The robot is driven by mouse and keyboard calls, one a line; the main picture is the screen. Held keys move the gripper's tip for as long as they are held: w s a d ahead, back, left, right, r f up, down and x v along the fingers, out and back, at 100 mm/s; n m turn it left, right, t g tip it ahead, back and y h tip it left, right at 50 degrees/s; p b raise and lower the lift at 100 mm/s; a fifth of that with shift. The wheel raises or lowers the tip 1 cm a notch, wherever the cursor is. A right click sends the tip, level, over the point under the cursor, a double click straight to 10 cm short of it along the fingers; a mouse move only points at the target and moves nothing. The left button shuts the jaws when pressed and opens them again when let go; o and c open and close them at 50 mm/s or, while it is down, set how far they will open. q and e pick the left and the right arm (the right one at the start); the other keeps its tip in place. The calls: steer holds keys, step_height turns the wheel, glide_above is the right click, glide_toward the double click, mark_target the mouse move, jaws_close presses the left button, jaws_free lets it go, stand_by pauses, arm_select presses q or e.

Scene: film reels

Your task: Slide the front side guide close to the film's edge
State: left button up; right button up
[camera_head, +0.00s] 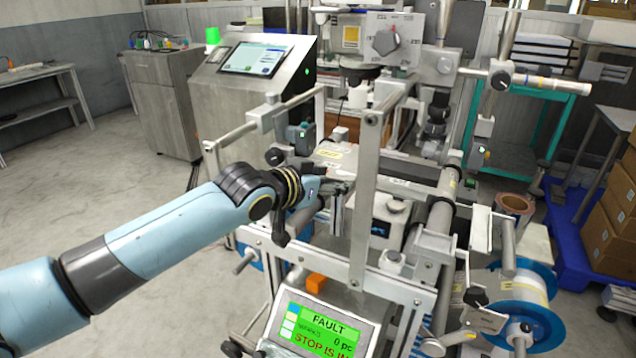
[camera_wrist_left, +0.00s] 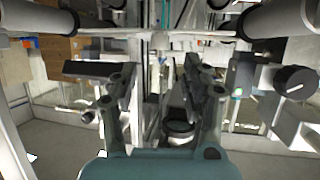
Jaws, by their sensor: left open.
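My left arm reaches in from the left in the head view, and its gripper (camera_head: 325,190) is among the machine's rails, behind the upright metal post. In the left wrist view the two dark fingers (camera_wrist_left: 148,78) stand apart with nothing clearly held between them. A pale film web with yellow labels (camera_head: 335,154) lies just beyond the gripper. I cannot tell the front side guide apart from the metal parts around the gripper, which partly hides that spot. I cannot tell whether a finger touches anything. My right gripper is in neither view.
An upright metal post (camera_head: 364,200) stands close to my left gripper. A sensor with a green light (camera_head: 304,137) and a black knob (camera_head: 274,157) sit nearby. A green FAULT screen (camera_head: 322,328) is below. A blue reel (camera_head: 515,303) is at lower right. Floor at left is clear.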

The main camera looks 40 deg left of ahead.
arm_select(q)
steer(key=v, duration=0.4)
steer(key=shift+s+d+r, duration=0.1)
steer(key=shift+s+r, duration=0.05)
steer(key=shift+s, duration=0.2)
